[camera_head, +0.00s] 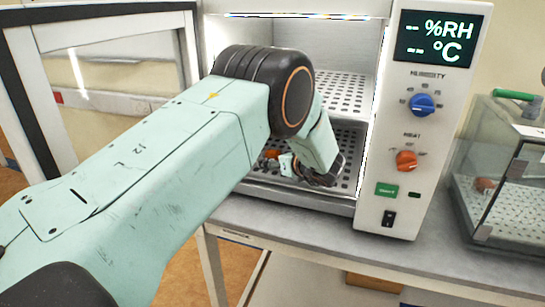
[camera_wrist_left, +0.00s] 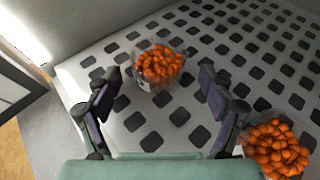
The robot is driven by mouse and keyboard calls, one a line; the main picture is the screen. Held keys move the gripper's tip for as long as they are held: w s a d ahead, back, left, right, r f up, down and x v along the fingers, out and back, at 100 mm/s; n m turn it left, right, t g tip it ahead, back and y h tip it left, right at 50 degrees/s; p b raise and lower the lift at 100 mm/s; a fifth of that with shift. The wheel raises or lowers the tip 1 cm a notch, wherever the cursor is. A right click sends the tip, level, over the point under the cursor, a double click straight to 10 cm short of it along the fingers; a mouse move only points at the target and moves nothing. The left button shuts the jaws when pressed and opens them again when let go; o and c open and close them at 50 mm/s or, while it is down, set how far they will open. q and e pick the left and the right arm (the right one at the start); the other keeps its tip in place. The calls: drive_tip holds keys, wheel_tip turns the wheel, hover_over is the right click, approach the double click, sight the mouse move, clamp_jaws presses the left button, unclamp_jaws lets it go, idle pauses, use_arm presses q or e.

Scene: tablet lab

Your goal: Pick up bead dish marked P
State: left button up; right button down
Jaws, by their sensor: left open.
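Two clear dishes of orange beads stand on the perforated shelf in the left wrist view. One bead dish (camera_wrist_left: 158,64) is just beyond and between the fingertips. The other bead dish (camera_wrist_left: 276,148) is at the lower right, outside the right-hand finger and partly cut off by the frame. No letter P can be read on either. My left gripper (camera_wrist_left: 160,88) is open and empty, low over the shelf. In the head view my left gripper (camera_head: 312,172) is inside the chamber, mostly hidden by its wrist. Some orange beads (camera_head: 271,153) show beside it. My right gripper is not in view.
The humidity chamber has an upper shelf (camera_head: 343,92) above the lower perforated shelf (camera_head: 348,140). Its control panel (camera_head: 412,130) with knobs stands close right of the opening. A glass case (camera_head: 505,180) is farther right on the bench (camera_head: 300,228).

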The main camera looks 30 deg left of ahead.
use_arm(q)
drive_tip(key=shift+s+d+r, duration=0.15)
drive_tip(key=shift+d+r, duration=0.05)
drive_tip(key=shift+d, duration=0.05)
drive_tip(key=shift+a+f, duration=0.2)
drive_tip(key=shift+a, duration=0.15)
drive_tip(key=c, duration=0.4)
drive_tip(key=shift+d, duration=0.1)
drive_tip(key=shift+c, duration=1.3)
drive_tip(key=shift+d+r, duration=0.15)
drive_tip(key=c, duration=0.6)
drive_tip(key=shift+a, duration=0.2)
